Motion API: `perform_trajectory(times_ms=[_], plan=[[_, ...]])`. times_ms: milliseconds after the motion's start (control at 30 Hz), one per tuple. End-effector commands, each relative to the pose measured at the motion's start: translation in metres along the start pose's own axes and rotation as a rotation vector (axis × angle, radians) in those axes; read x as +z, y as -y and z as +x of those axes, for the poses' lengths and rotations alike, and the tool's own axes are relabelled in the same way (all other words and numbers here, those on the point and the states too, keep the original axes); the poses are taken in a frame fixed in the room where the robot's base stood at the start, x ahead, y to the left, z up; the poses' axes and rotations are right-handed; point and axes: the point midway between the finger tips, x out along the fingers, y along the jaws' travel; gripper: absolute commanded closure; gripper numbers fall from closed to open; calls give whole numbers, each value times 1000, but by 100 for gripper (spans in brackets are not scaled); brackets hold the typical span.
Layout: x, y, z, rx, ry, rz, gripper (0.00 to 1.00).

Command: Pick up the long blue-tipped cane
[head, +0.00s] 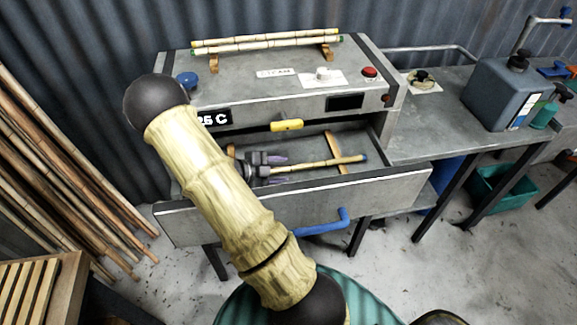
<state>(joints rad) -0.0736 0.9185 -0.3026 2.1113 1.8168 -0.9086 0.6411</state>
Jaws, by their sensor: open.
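A bamboo cane (325,163) with a blue tip lies in the open drawer (300,196) of the grey steam machine. Its blue tip is at the right end; its left end is hidden at my gripper. My gripper (281,165) is low at the drawer, over the cane's left part, with dark purple fingertips pointing right. Its jaws are open. I cannot tell whether the cane lies between the fingers or below them. My bamboo-patterned arm covers the left part of the drawer.
Two canes (265,40) rest on wooden supports on top of the machine. A blue handle (325,224) sticks out from the drawer front. A grey jug (502,93) stands on the bench to the right. Long canes (60,165) lean at the left wall.

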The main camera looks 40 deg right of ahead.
Motion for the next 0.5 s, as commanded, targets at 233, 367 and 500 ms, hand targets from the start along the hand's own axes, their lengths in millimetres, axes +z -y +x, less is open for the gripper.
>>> perform_trajectory(times_ms=[233, 367, 500], plan=[[0, 0, 13, 1, 1, 0, 54], [0, 0, 12, 1, 1, 0, 54], [0, 0, 12, 1, 1, 0, 54]])
